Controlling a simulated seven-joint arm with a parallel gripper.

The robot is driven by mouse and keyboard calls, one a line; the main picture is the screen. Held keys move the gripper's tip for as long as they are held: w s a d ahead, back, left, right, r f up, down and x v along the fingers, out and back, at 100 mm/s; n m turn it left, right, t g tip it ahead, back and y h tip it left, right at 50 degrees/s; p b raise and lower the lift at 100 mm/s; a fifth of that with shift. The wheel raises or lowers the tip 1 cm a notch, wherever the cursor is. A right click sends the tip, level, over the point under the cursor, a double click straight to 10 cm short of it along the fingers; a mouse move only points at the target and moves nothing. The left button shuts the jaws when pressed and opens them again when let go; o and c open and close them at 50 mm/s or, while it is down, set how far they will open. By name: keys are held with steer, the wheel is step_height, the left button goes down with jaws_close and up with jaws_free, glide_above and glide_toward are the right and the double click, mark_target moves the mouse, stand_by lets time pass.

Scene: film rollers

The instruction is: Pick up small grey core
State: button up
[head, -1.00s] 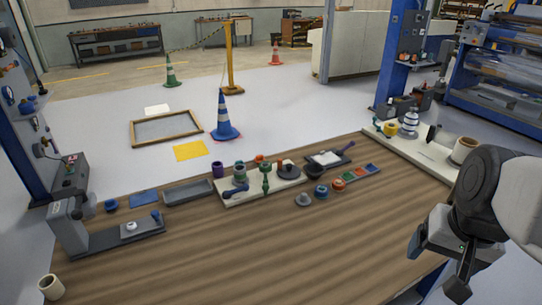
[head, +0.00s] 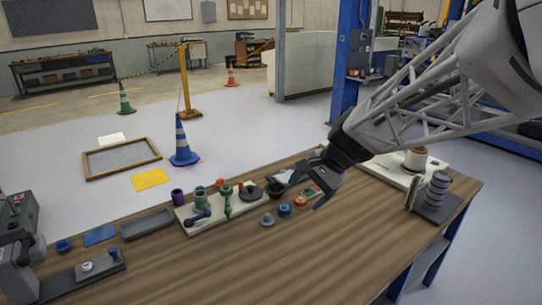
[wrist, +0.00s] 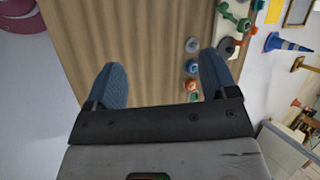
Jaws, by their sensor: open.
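A small grey core (head: 267,219) stands on the wooden bench, left of a blue core (head: 285,210) and an orange core (head: 301,201). The grey core also shows in the wrist view (wrist: 192,45), above the blue one and just past the tip of the right finger. My gripper (head: 311,183) is open and empty above the bench, to the right of the grey core in the head view. In the wrist view my gripper (wrist: 163,75) has its two blue-grey fingers wide apart with bare wood between them. My arm hides part of the bench's right side.
A pale board (head: 230,215) with green, grey and orange parts stands behind the grey core. A dark tray (head: 147,224) and a grey fixture (head: 80,278) are at the left. A striped roll (head: 437,190) stands at the right. The bench front is clear.

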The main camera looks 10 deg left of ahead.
steer(key=w+a+f+m+g+y, duration=0.1)
steer(key=w+a+f+m+y, duration=0.1)
steer(key=w+a+f, duration=0.4)
steer(key=w+a+f+m+y, duration=0.2)
steer(key=w+a+m, duration=0.1)
steer(key=w+a, duration=0.6)
steer(key=m+y, duration=0.3)
steer(key=m, duration=0.3)
glide_toward(201, 199)
steer(key=shift+w+a+f, duration=0.15)
steer(key=shift+w+a, duration=0.35)
steer(key=shift+a, duration=0.05)
steer(key=shift+w+a+f, duration=0.15)
steer(key=shift+w+a, duration=0.35)
steer(key=shift+w, duration=0.05)
steer(key=shift+w+a+f, duration=0.1)
steer(key=shift+a+f, duration=0.15)
steer(key=shift+a, duration=0.1)
steer(key=shift+x, duration=1.2)
steer(key=shift+a+f, duration=0.1)
steer(key=shift+x, duration=2.5)
